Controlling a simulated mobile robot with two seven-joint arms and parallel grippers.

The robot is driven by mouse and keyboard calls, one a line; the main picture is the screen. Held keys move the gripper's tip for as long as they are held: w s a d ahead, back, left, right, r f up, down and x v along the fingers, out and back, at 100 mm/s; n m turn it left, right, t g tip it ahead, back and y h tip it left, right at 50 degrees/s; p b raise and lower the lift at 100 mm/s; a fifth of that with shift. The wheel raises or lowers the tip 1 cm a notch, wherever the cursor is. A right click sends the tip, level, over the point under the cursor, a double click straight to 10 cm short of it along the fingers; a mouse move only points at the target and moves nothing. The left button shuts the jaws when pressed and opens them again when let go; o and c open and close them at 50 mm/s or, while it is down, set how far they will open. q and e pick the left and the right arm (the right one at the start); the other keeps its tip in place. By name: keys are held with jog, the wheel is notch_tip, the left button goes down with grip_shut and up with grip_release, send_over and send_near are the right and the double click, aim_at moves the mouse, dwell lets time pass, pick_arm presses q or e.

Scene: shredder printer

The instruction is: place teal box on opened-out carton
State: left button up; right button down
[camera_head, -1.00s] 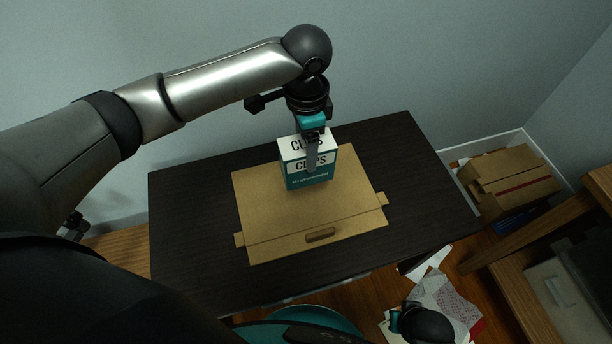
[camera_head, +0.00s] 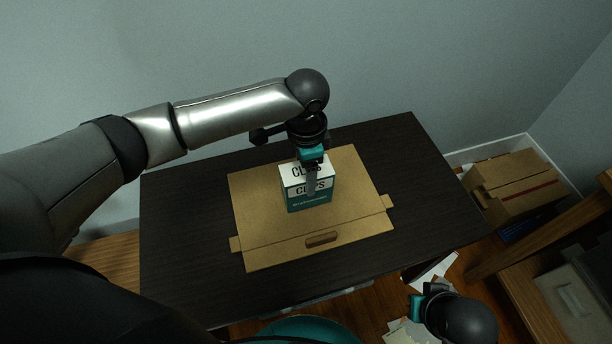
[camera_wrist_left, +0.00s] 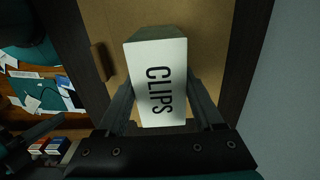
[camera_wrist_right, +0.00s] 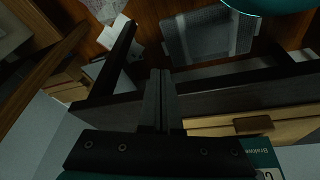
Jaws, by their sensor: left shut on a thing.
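The teal box (camera_head: 309,198) has a white upper part lettered CLIPS and stands upright over the middle of the opened-out carton (camera_head: 262,215). My left gripper (camera_head: 312,180) is shut on it from above, with one finger on each side in the left wrist view (camera_wrist_left: 158,95). The carton lies flat on the dark table, with a slot near its front edge. I cannot tell whether the box's underside touches the carton. My right gripper (camera_wrist_right: 161,78) is shut and empty, low beyond the table's front edge.
The dark table (camera_head: 185,230) is bare around the carton. A brown cardboard box (camera_head: 515,185) stands at the right by the wall. Papers (camera_head: 405,331) lie on the floor near my right arm. A round teal thing (camera_head: 310,330) is below the table's front edge.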

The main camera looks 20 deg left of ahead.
pick_arm(q)
jog(key=shift+f, duration=0.35)
pick_arm(e)
jog(key=shift+r, duration=0.4)
pick_arm(q)
jog(key=shift+f, duration=0.1)
jog(key=o, duration=1.5)
pick_arm(e)
jog(key=shift+f, duration=0.1)
pick_arm(q)
jog(key=shift+r, duration=0.25)
notch_tip(320, 180, up, 9)
jog(key=p, duration=0.4)
jog(key=shift+r+p, duration=0.15)
jog(key=shift+p, duration=0.2)
jog(key=shift+r+p, duration=0.5)
jog(key=shift+r, duration=0.7)
pick_arm(e)
jog(key=s+d+f+g, duration=0.1)
jog(key=s+f, duration=0.3)
jog(key=f, duration=0.7)
jog(key=shift+s+d, duration=0.35)
